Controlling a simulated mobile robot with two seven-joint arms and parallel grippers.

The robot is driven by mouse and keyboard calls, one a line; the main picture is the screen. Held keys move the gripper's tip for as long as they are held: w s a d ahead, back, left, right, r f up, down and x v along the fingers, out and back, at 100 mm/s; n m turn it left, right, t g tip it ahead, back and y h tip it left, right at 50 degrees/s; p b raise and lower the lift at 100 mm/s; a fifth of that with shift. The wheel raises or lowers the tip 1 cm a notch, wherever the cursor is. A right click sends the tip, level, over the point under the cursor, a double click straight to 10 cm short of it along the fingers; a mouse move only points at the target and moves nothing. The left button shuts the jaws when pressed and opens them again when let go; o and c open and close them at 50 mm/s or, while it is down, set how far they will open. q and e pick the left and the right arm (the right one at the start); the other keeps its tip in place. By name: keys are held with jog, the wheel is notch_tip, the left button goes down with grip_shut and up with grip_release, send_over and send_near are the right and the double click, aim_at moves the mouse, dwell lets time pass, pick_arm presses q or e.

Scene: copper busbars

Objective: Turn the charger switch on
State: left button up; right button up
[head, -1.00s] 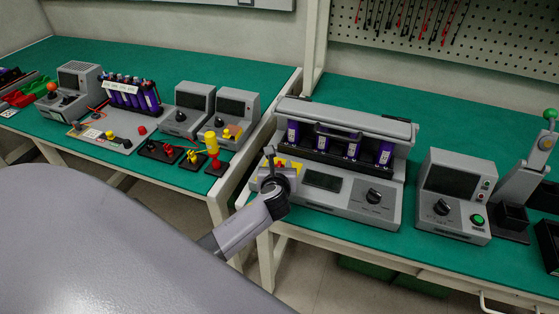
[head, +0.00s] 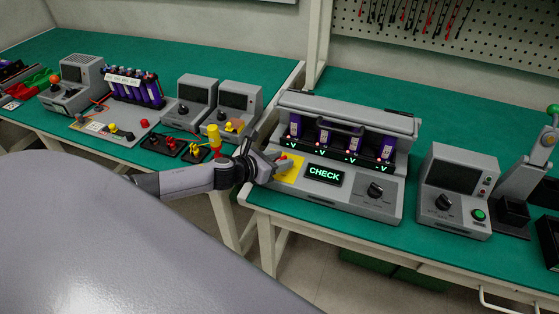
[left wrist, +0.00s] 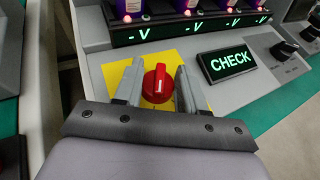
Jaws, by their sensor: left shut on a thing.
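The grey charger (head: 336,200) stands at the front left of the right-hand bench, with several purple cells (head: 356,142) upright in its bays. Its switch is a red rotary knob (left wrist: 157,84) with a white mark, on a yellow plate (left wrist: 178,60). My left gripper (left wrist: 158,68) is shut on the red knob, one finger on each side. In the head view the left gripper (head: 279,160) reaches the yellow plate from the left and partly hides the knob. The charger's display (head: 324,175) is lit and reads CHECK; red lights and "-V" readouts glow below the cells. My right gripper is out of view.
A black selector dial (head: 375,191) sits right of the display. A grey instrument (head: 455,190) with a green button stands further right. The left bench (head: 150,57) holds more devices, across a gap. Green bench top lies bare behind the charger.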

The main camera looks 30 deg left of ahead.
pick_arm(q)
jog(key=shift+m+h, duration=0.3)
jog(key=shift+h, duration=0.1)
jog(key=o, duration=1)
jog(key=shift+s, duration=0.1)
jog(key=v, duration=0.5)
jog(key=shift+s+a, duration=0.1)
jog(key=shift+s, duration=0.1)
jog(key=shift+b+v, duration=0.3)
jog(key=shift+v, duration=0.5)
jog(key=shift+w+r, duration=0.1)
jog(key=shift+r, duration=0.05)
